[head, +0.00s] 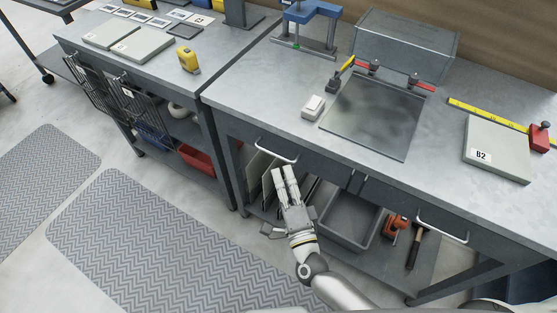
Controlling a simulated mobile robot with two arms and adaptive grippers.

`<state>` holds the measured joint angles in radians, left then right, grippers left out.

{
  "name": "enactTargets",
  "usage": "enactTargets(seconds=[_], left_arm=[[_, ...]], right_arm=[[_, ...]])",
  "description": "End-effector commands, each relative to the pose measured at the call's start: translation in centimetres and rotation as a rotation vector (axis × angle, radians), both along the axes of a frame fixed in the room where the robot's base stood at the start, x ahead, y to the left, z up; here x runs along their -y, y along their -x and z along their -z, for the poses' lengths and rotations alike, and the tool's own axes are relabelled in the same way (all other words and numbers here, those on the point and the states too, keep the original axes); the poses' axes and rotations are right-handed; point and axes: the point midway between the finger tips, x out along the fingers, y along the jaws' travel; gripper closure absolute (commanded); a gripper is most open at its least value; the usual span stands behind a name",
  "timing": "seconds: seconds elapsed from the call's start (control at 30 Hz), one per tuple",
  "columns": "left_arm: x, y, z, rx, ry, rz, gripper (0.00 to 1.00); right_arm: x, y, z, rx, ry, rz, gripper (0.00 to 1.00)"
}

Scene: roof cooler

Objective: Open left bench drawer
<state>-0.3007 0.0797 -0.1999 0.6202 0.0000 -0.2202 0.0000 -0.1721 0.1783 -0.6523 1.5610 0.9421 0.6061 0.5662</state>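The left bench drawer (240,132) is in the front of the right-hand workbench, under its top, and looks closed. Its pale bar handle (276,151) shows near the middle of the picture. I cannot tell whether the fingertips touch the handle or drawer front. My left gripper is not in view.
A second drawer handle (442,231) is to the right. Below are a grey bin (350,222), an orange tool (394,228) and a hammer (414,246). A metal plate (375,118) and white block (313,108) lie on top. A patterned mat (150,245) covers the floor left.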

Motion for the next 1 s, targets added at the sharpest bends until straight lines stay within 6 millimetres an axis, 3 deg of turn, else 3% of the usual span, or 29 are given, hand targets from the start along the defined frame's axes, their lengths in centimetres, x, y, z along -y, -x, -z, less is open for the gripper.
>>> enactTargets(seconds=[0.1,0.3,0.7,0.93,1.0], left_arm=[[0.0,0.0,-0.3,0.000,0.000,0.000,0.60],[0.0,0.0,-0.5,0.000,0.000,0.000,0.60],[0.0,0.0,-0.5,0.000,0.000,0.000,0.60],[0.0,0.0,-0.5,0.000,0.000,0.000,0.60],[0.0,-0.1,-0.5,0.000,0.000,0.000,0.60]], right_arm=[[-0.5,-2.3,-0.5,0.002,0.001,0.000,0.70],[-0.9,-4.7,-0.7,0.000,0.002,0.000,0.70],[-1.1,-5.4,-0.7,-0.002,0.002,0.000,0.70],[-1.1,-5.4,-0.7,-0.002,0.002,0.000,0.99],[-1.1,-5.4,-0.7,-0.002,0.002,0.000,1.00]])
